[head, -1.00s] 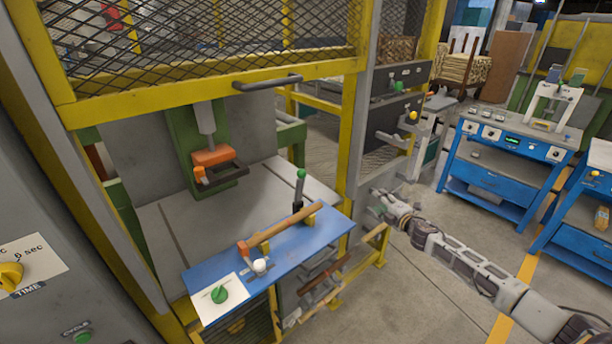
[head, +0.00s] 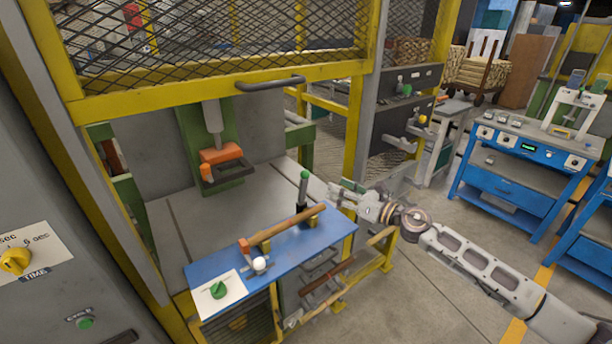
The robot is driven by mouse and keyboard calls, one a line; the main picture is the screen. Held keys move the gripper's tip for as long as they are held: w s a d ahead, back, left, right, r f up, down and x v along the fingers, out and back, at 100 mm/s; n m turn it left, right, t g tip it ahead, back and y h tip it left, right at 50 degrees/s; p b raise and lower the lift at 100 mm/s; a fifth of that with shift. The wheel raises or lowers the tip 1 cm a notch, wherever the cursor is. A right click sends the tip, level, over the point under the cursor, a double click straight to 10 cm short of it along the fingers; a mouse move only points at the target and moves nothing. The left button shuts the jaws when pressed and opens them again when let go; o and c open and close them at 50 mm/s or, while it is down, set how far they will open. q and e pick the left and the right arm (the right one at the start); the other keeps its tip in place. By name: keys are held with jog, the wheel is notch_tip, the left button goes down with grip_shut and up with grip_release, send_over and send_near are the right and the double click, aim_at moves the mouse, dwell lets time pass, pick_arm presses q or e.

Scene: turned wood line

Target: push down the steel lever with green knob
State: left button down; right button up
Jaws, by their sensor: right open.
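The steel lever with green knob (head: 303,190) stands upright at the back right of the blue-topped bench (head: 210,270). Its green knob is at the top, above a dark lower part. My right gripper (head: 338,194) is just right of the lever, near its height in the picture, with a small gap between them. It is open and empty, fingers pointing left. My left gripper is not in view.
A white-knobbed lever (head: 260,264) and a green rotary knob (head: 218,289) are nearer. A yellow guard frame (head: 357,125) stands behind my gripper. A press (head: 220,155) stands behind the bench.

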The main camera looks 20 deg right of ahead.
aim_at(309, 176)
jog(key=shift+s+n, duration=0.1)
jog(key=shift+n, duration=0.5)
jog(key=shift+w+a, duration=0.1)
jog(key=shift+w, duration=0.1)
jog(key=shift+p+x, duration=1.55)
jog(key=shift+x, duration=2.4)
jog(key=shift+p+x, duration=0.65)
jog(key=shift+x, duration=2.15)
grip_shut()
